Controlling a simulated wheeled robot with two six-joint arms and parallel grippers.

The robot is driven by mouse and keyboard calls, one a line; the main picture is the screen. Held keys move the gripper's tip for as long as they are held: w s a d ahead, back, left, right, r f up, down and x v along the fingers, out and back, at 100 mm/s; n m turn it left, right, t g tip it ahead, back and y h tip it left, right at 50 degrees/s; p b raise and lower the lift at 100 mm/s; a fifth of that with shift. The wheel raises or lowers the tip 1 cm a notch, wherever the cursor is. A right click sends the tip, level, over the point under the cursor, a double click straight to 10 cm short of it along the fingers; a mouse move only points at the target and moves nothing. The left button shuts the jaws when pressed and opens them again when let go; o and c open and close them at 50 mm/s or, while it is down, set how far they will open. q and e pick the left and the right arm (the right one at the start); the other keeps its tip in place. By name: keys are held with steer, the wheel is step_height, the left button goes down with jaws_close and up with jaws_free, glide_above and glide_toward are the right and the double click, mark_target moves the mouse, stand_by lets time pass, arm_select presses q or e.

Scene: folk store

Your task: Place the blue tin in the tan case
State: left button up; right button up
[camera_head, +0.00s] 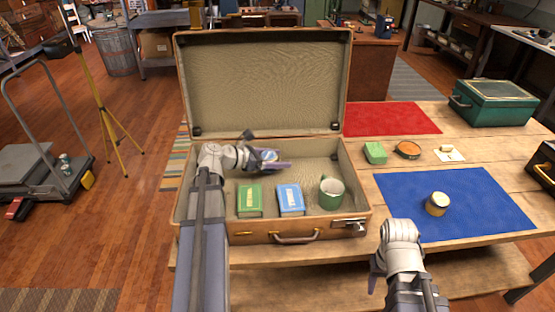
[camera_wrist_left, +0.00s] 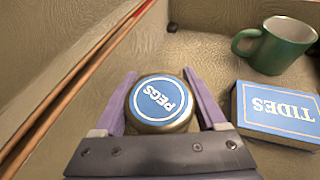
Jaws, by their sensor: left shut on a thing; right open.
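The blue tin (camera_head: 268,154), with a round blue lid reading PEGS, is between the fingers of my left gripper (camera_head: 267,151). The left wrist view shows the tin (camera_wrist_left: 158,102) with a finger on each side. My left gripper is shut on it, inside the open tan case (camera_head: 262,239), towards the back of the base. Whether the tin touches the case floor is unclear. My right gripper (camera_head: 396,265) is open and empty, low in front of the table's blue mat; its fingertips are partly hidden.
In the case's front stand a green book (camera_head: 249,201), a blue TIDES book (camera_head: 290,200) and a green mug (camera_head: 331,193). Right of it are a blue mat (camera_head: 480,195) with a cream-lidded tin (camera_head: 437,204), a green block (camera_head: 375,153) and an orange-topped dish (camera_head: 408,149).

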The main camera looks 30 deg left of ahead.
arm_select(q)
steer(key=shift+f+b, duration=0.35)
steer(key=shift+f, duration=0.1)
steer(key=o, duration=1.2)
steer(key=shift+c, duration=0.2)
steer(key=shift+r, duration=0.2)
steer(key=shift+r+p, duration=0.25)
steer(key=shift+p, duration=0.25)
steer(key=shift+r+p, duration=0.5)
steer(key=p+v, duration=0.4)
steer(key=v, duration=0.7)
steer(key=shift+s+a, duration=0.25)
steer(key=shift+s, duration=0.15)
